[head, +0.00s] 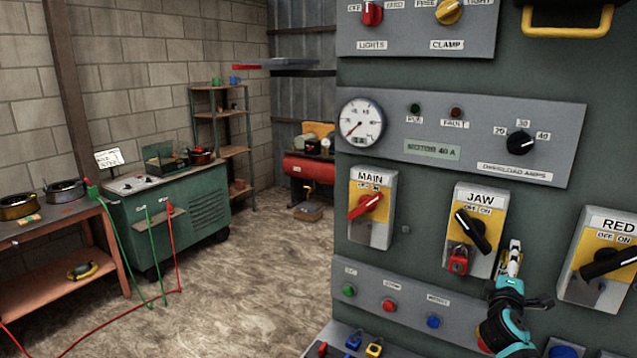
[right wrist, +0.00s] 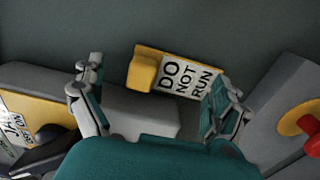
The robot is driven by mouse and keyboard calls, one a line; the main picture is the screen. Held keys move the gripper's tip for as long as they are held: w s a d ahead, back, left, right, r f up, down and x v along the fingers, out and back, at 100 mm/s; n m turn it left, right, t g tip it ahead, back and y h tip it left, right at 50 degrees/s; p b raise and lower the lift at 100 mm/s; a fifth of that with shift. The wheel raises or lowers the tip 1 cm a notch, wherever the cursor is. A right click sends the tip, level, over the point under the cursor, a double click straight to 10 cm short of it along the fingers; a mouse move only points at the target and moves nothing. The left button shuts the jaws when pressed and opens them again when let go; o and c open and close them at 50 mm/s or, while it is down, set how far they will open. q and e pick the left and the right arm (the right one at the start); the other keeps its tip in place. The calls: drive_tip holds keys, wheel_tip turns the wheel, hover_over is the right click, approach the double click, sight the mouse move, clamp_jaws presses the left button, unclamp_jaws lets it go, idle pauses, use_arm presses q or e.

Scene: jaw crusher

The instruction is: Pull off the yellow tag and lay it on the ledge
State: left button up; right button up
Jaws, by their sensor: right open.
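The yellow tag (right wrist: 143,74) shows in the right wrist view, with a white face reading DO NOT RUN. It lies beyond my open right gripper (right wrist: 160,92), roughly between its two fingers, and I see no grip on it. In the head view my right gripper (head: 510,272) is low, between the JAW switch and the RED switch. A small white and yellow shape at its tip may be the tag, but I cannot tell. A grey ledge-like surface (head: 338,332) shows at the bottom of the cabinet, partly cut off. My left gripper is out of view.
The JAW switch (head: 478,228) has a black handle and a red padlock (head: 458,260). The RED switch (head: 605,262) stands right of my gripper. The MAIN switch (head: 371,207) is further left. Several padlocks (head: 374,348) sit at the bottom. Open floor lies left.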

drive_tip(key=shift+c, duration=0.4)
clamp_jaws()
idle(0.6)
drive_tip(key=shift+s+a, duration=0.1)
drive_tip(key=shift+s, duration=0.1)
drive_tip(key=shift+p+v, duration=1.25)
drive_tip(key=shift+v, duration=1.55)
